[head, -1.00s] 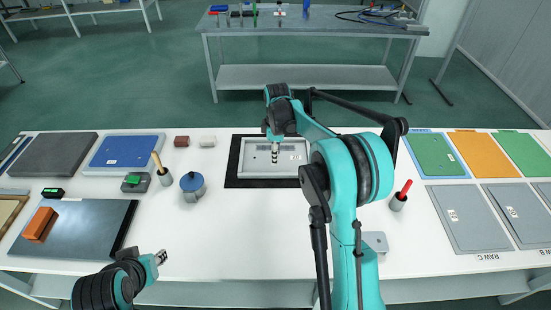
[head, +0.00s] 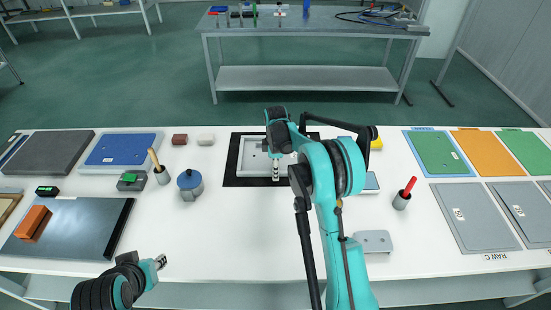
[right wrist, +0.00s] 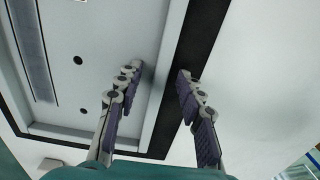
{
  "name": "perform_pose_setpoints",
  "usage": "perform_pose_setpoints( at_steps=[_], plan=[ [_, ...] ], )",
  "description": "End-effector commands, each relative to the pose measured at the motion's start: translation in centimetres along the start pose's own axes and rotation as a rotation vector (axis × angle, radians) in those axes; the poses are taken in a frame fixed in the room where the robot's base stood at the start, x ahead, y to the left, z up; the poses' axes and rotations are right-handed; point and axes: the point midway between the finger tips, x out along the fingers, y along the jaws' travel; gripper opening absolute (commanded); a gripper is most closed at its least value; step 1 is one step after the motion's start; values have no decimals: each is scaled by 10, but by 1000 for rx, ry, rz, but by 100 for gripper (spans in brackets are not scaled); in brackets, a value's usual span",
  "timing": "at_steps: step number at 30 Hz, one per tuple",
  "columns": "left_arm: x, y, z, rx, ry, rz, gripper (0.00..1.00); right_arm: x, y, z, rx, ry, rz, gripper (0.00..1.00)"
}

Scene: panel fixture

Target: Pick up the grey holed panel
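The grey holed panel (head: 254,160) lies in the pale rectangular frame on a black mat (head: 231,174) at the middle of the white table. In the right wrist view the panel (right wrist: 85,85) shows several dark holes and a long slot. My right gripper (head: 276,175) is above the front right part of the frame, partly hiding it. In the right wrist view its fingers (right wrist: 153,92) are apart with nothing between them, over the frame's edge and the black mat. My left gripper (head: 160,262) is low at the front left, away from the panel; its opening is too small to tell.
Left of the mat stand a blue-lidded pot (head: 191,184) and a cup with a wooden handle (head: 160,170). A red-handled tool in a cup (head: 403,194) and a grey block (head: 373,242) are to the right. The front middle of the table is clear.

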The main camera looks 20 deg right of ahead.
Motion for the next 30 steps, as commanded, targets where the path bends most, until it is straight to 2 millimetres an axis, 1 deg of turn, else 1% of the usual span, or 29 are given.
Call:
perform_pose_setpoints(
  at_steps=[4, 5, 6, 9, 19, 23, 26, 29, 30],
  plan=[
    [-1, 0, -1, 0, 0, 0, 31, -1, 0, 0, 0, 0, 0, 38],
    [-1, 0, -1, 0, 0, 0, 31, -1, 0, 0, 0, 0, 0, 35],
    [-1, 0, -1, 0, 0, 0, 31, -1, 0, 0, 0, 0, 0, 25],
    [-1, 0, -1, 0, 0, 0, 31, -1, 0, 0, 0, 0, 0, 0],
    [-1, 0, -1, 0, 0, 0, 31, -2, 0, 0, 0, 0, 1, 0],
    [-3, 0, -2, 0, 0, 0, 31, -6, 0, 0, 1, 0, 1, 0],
    [-6, 0, -5, 0, 0, 0, 31, -15, 0, 0, 1, 0, 1, 0],
    [-12, 0, -8, 0, 0, 0, 31, -28, 0, 0, 0, 0, 1, 0],
    [-14, 0, -10, 0, 0, 0, 31, -36, 0, 0, 1, 0, 1, 0]
  ],
)
